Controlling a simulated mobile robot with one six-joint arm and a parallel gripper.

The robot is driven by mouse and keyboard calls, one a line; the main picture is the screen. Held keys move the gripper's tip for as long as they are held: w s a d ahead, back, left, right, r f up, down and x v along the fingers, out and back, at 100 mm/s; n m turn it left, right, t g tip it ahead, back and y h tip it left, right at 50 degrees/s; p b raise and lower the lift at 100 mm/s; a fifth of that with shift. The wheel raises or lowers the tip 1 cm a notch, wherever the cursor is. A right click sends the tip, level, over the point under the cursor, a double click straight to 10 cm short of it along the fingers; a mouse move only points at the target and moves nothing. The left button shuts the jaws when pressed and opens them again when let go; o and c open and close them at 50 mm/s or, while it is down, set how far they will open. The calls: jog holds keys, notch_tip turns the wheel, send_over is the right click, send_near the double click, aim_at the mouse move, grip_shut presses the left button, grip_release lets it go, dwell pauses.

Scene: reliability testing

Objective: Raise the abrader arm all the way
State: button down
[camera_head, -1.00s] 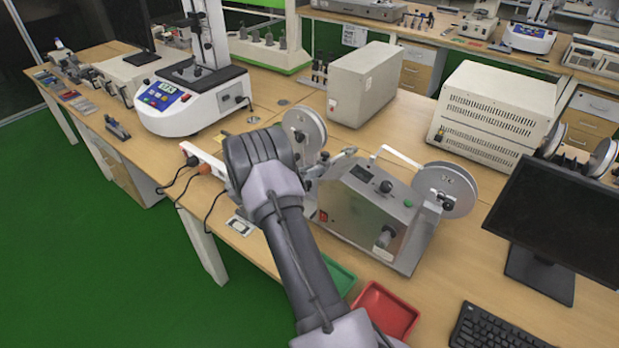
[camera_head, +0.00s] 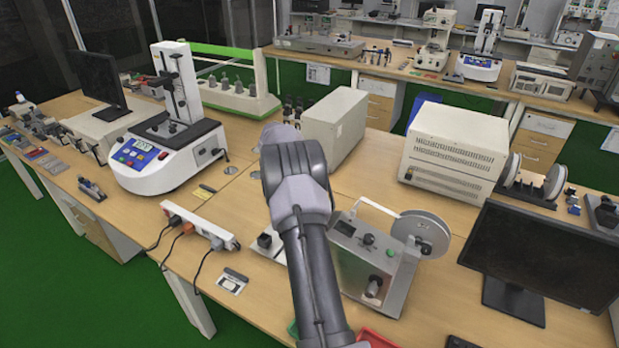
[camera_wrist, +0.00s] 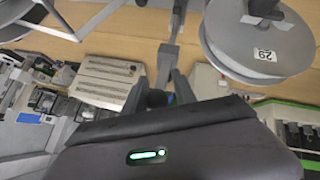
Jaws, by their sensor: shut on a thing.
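The abrader (camera_head: 372,262) is a grey metal box with a dark display and knobs, on the wooden bench in the head view. Its right reel (camera_head: 421,233) shows; my arm covers its left side. In the wrist view, a reel (camera_wrist: 258,45) labelled 29 is at the upper right. A narrow grey bar, apparently the abrader arm (camera_wrist: 166,62), runs down from the top towards my gripper (camera_wrist: 160,94). The gripper's fingers are shut on the arm's end, where a dark rounded piece shows between them. In the head view the fingers are hidden behind my wrist.
A beige box (camera_head: 335,127) stands close behind my wrist. A white tester (camera_head: 168,155) and a power strip (camera_head: 200,226) with cables are left. A vented case (camera_head: 455,150) and a monitor (camera_head: 540,262) are right. Bare bench shows left of my arm.

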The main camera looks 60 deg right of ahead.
jog(key=d, duration=0.3)
jog(key=shift+s+r+p, duration=0.1)
jog(key=shift+r+p, duration=0.3)
jog(key=shift+d, duration=0.65)
jog(key=c, duration=1.4)
grip_release()
jog(key=shift+o, duration=1)
jog(key=shift+d+f, duration=0.1)
jog(key=shift+d, duration=0.1)
jog(key=shift+a+r, duration=0.15)
jog(key=shift+r, duration=0.05)
jog(key=shift+w+a+r, duration=0.2)
jog(key=shift+r, duration=0.1)
jog(key=p+v, duration=0.1)
jog(key=v, duration=1.5)
jog(key=shift+a+r, duration=0.2)
